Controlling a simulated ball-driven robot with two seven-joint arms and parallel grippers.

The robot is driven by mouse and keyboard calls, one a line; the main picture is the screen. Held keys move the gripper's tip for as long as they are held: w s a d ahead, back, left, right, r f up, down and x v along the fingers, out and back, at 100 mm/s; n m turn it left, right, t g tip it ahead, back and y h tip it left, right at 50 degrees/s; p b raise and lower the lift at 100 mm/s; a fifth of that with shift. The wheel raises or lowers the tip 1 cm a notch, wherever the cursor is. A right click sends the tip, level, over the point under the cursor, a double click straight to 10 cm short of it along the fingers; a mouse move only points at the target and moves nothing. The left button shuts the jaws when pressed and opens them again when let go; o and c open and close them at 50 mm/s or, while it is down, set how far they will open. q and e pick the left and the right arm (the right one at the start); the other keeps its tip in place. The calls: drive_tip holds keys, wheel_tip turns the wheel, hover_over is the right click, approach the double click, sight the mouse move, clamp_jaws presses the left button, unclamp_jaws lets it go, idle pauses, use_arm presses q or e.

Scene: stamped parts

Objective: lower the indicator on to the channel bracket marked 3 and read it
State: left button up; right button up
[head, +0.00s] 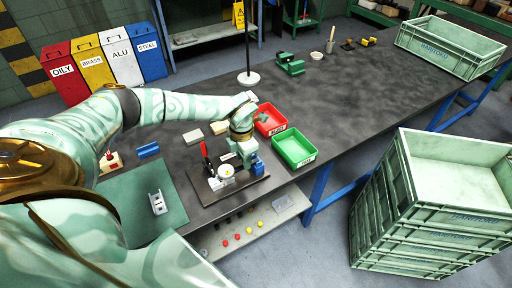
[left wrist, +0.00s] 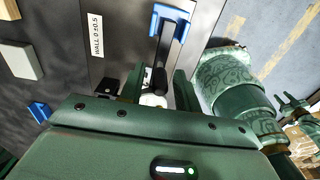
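The indicator stand rests on a dark base plate (head: 192,180); its small white round dial (head: 226,171) shows in the head view, too small to read. My left gripper (head: 240,158) is over this stand, fingers pointing down. In the left wrist view its fingers (left wrist: 159,78) are apart, either side of a black stem (left wrist: 160,76) that leads to a blue part (left wrist: 172,18). A white rounded part shows low between them. A pale channel bracket (head: 158,203) lies on the green mat (head: 128,205); its number cannot be read.
A red-handled clamp (head: 205,154) stands on the plate's left. A red tray (head: 270,119) and green tray (head: 294,148) are behind and right. A label (left wrist: 96,36) reads WALL 0 ±0.5. The tabletop farther right is mostly clear.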

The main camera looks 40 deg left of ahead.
use_arm(q)
drive_tip(key=shift+r, duration=0.1)
wheel_tip(320, 180, up, 8)
drive_tip(key=p, duration=0.7)
